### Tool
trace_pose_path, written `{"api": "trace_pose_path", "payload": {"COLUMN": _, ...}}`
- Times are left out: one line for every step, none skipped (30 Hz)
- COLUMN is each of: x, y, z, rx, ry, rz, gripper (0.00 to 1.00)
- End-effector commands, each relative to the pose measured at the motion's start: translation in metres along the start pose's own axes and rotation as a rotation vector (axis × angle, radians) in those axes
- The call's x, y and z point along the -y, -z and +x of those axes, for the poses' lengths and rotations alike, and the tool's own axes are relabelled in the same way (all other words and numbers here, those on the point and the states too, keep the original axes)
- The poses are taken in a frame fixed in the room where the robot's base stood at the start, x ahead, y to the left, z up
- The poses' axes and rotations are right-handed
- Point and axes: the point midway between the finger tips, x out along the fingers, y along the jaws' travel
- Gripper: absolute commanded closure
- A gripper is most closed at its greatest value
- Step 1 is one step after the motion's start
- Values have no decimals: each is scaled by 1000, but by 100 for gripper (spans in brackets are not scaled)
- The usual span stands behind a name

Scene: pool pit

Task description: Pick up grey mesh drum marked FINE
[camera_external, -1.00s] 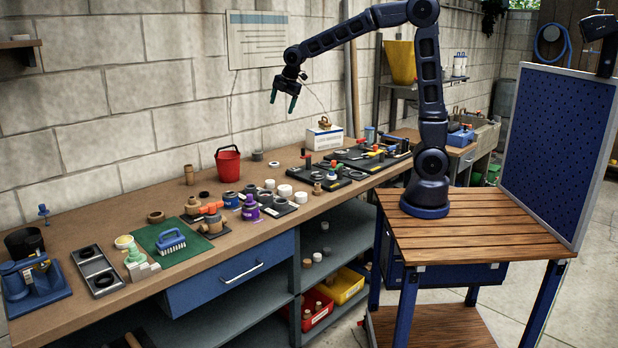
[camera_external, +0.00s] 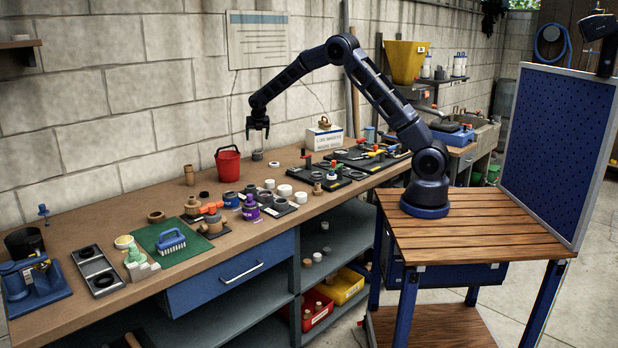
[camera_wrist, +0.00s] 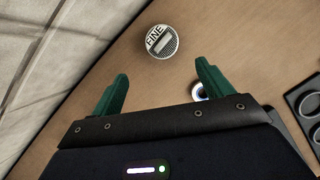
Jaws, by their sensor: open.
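The grey mesh drum marked FINE (camera_wrist: 162,41) stands on the wooden bench in the wrist view, with its lettered round top facing up. It lies ahead of and between the green fingertips of my gripper (camera_wrist: 160,80), which are spread wide and empty. In the external view the small grey drum (camera_external: 257,155) sits on the bench near the wall, right of the red bucket. My gripper (camera_external: 258,136) hangs above it, pointing down, and its fingers partly overlap the drum in the picture. The exact height gap is hard to tell.
The red bucket (camera_external: 228,162) stands close on the left of the drum. Several white and dark fittings (camera_external: 284,190) lie in front, toward the bench edge. A white box (camera_external: 324,138) stands to the right. The block wall runs close behind.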

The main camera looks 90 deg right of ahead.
Motion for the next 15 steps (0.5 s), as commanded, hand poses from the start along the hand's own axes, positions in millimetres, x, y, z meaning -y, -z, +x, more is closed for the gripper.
{"api": "trace_pose_path", "payload": {"x": 1, "y": -4, "z": 10, "rx": 2, "ry": 6, "rz": -20, "gripper": 21}}
{"api": "trace_pose_path", "payload": {"x": 1, "y": -5, "z": 13, "rx": 3, "ry": 8, "rz": -30, "gripper": 21}}
{"api": "trace_pose_path", "payload": {"x": 1, "y": -6, "z": 17, "rx": 4, "ry": 9, "rz": -40, "gripper": 21}}
{"api": "trace_pose_path", "payload": {"x": 1, "y": -7, "z": 19, "rx": 5, "ry": 10, "rz": -47, "gripper": 21}}
{"api": "trace_pose_path", "payload": {"x": 1, "y": -8, "z": 21, "rx": 5, "ry": 11, "rz": -51, "gripper": 21}}
{"api": "trace_pose_path", "payload": {"x": 1, "y": -8, "z": 23, "rx": 5, "ry": 12, "rz": -54, "gripper": 21}}
{"api": "trace_pose_path", "payload": {"x": 2, "y": -8, "z": 25, "rx": 5, "ry": 13, "rz": -55, "gripper": 21}}
{"api": "trace_pose_path", "payload": {"x": 2, "y": -8, "z": 28, "rx": 4, "ry": 13, "rz": -55, "gripper": 21}}
{"api": "trace_pose_path", "payload": {"x": 2, "y": -7, "z": 31, "rx": 4, "ry": 13, "rz": -55, "gripper": 21}}
{"api": "trace_pose_path", "payload": {"x": 2, "y": -7, "z": 34, "rx": 4, "ry": 13, "rz": -54, "gripper": 21}}
{"api": "trace_pose_path", "payload": {"x": 2, "y": -7, "z": 38, "rx": 4, "ry": 12, "rz": -54, "gripper": 21}}
{"api": "trace_pose_path", "payload": {"x": 2, "y": -7, "z": 43, "rx": 4, "ry": 12, "rz": -54, "gripper": 21}}
{"api": "trace_pose_path", "payload": {"x": 2, "y": -7, "z": 48, "rx": 4, "ry": 12, "rz": -54, "gripper": 21}}
{"api": "trace_pose_path", "payload": {"x": 2, "y": -7, "z": 52, "rx": 4, "ry": 13, "rz": -54, "gripper": 21}}
{"api": "trace_pose_path", "payload": {"x": 2, "y": -7, "z": 58, "rx": 4, "ry": 13, "rz": -55, "gripper": 21}}
